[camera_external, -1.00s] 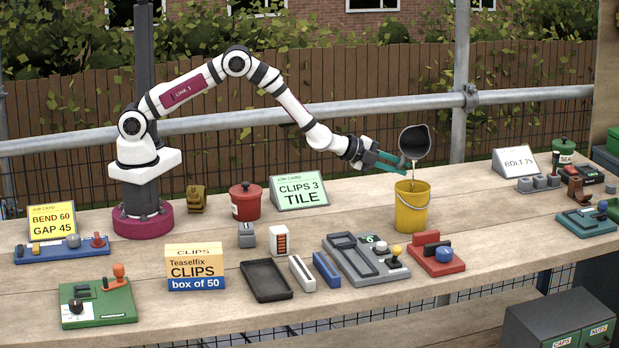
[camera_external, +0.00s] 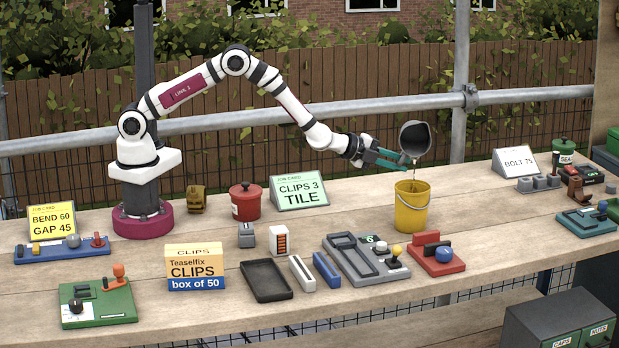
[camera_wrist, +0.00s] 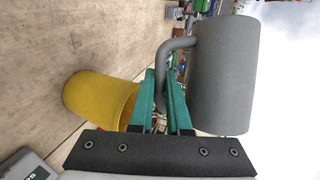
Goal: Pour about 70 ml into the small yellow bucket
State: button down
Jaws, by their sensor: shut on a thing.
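The small yellow bucket (camera_external: 411,210) stands upright on the bench, and it also shows in the wrist view (camera_wrist: 92,97). My gripper (camera_external: 402,162) is shut on the handle of a grey jug (camera_external: 416,137). The jug is tilted, with its dark mouth showing, above the bucket. A thin brownish stream falls from its lip toward the bucket. In the wrist view the teal fingers (camera_wrist: 168,105) close around the curved handle of the jug (camera_wrist: 224,75). The level inside the bucket is hidden.
A Bolt 75 card (camera_external: 516,162) stands to the right.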

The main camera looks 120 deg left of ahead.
jog(key=shift+a+r, duration=0.1)
jog(key=shift+r, duration=0.05)
jog(key=shift+s+a+f, duration=0.15)
jog(key=shift+a+f, duration=0.05)
jog(key=shift+f, duration=0.3)
jog(key=shift+a+n+h, duration=0.15)
jog(key=shift+n+h, duration=0.55)
jog(key=shift+d+r+t+h, duration=0.3)
jog(key=shift+r, duration=0.35)
jog(key=shift+w+d+f+n+h, duration=0.15)
jog(key=shift+w+d+n+h, duration=0.2)
jog(key=shift+n+h, duration=0.3)
jog(key=shift+d, duration=0.2)
jog(key=shift+n, duration=0.25)
